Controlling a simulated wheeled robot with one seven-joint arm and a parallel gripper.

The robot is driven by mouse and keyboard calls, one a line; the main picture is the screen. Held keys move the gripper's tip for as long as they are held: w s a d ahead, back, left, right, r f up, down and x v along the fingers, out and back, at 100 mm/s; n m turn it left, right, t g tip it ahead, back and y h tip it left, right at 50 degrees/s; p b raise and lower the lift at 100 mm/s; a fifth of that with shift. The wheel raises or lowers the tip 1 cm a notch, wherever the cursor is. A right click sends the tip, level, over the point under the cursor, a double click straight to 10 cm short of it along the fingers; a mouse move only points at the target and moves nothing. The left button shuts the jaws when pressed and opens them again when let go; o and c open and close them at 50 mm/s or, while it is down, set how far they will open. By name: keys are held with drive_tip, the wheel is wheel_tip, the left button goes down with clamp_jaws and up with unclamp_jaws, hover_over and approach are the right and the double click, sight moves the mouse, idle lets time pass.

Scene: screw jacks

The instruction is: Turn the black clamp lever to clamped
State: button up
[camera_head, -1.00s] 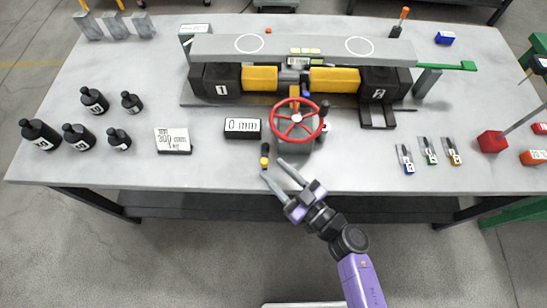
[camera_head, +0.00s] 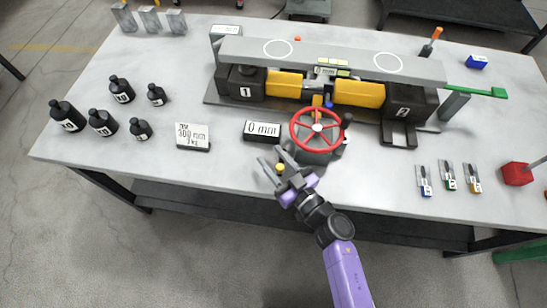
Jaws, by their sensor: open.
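My gripper (camera_head: 271,155) is open at the front edge of the table, in front of the screw jack. A small yellow knob (camera_head: 280,167) shows between its two fingers; whether they touch it I cannot tell. This knob seems to be the tip of a short dark lever, which the fingers mostly hide. The jack has a red handwheel (camera_head: 317,128) on a grey housing (camera_head: 314,156). A black knob (camera_head: 347,119) stands at the wheel's right side. Which of the two dark parts is the clamp lever is not clear from this view.
A display (camera_head: 262,131) reading 0 mm stands left of the wheel, and a 300 mm card (camera_head: 192,136) farther left. Several black bottles (camera_head: 103,122) stand at the left. Small tagged tools (camera_head: 447,177) lie at the right.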

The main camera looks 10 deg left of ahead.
clamp_jaws()
idle(1.3)
